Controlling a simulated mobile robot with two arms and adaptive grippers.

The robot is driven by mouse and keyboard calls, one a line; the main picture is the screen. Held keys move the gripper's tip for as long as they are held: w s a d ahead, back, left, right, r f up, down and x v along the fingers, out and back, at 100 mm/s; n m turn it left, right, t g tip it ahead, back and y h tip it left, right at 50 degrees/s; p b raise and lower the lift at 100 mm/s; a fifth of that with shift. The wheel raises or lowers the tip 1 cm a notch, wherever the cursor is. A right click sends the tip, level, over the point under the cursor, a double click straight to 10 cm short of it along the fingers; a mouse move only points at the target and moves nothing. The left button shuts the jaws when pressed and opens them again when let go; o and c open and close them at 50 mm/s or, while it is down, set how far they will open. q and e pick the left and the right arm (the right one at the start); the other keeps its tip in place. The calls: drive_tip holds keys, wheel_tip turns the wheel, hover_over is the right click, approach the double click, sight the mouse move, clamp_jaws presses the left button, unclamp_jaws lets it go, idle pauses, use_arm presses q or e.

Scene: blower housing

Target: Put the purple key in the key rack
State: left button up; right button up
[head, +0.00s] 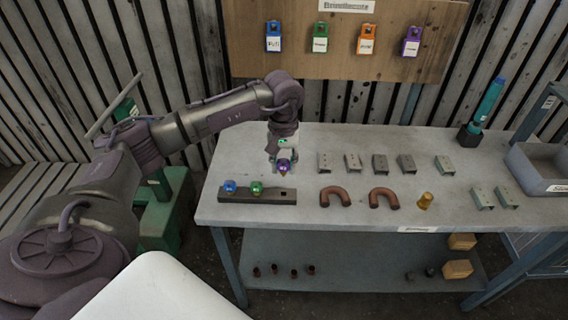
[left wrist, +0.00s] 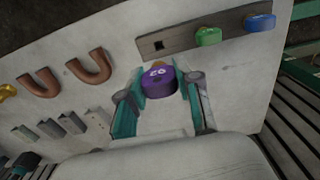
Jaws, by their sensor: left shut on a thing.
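The purple key (left wrist: 159,82) has a round purple head with white marking on top. My left gripper (head: 284,165) is shut on it, with a finger on either side in the left wrist view. The key also shows small below the gripper in the head view (head: 283,171). The key rack (head: 269,195) is a dark bar on the table's front left; it also shows in the left wrist view (left wrist: 182,40). It holds a blue key (head: 229,186) and a green key (head: 256,188). Its right-hand square hole (head: 284,192) is empty. The held key is behind that hole, apart from the rack.
Two brown U-shaped pipes (head: 383,198) and a brass piece (head: 425,201) lie right of the rack. Several grey brackets (head: 380,163) stand behind them. A teal tool (head: 489,101) and a grey bin (head: 545,170) are at the right. Coloured tags (head: 411,42) hang on the back board.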

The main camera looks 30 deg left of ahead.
use_arm(q)
drive_tip(key=shift+f+b, duration=1.95)
drive_tip(key=shift+f, duration=2)
drive_tip(key=shift+f+b, duration=0.3)
drive_tip(key=shift+b, duration=0.15)
drive_tip(key=shift+f, duration=0.1)
drive_tip(key=o, duration=1.1)
wheel_tip(320, 180, up, 12)
drive_tip(key=shift+r, duration=0.1)
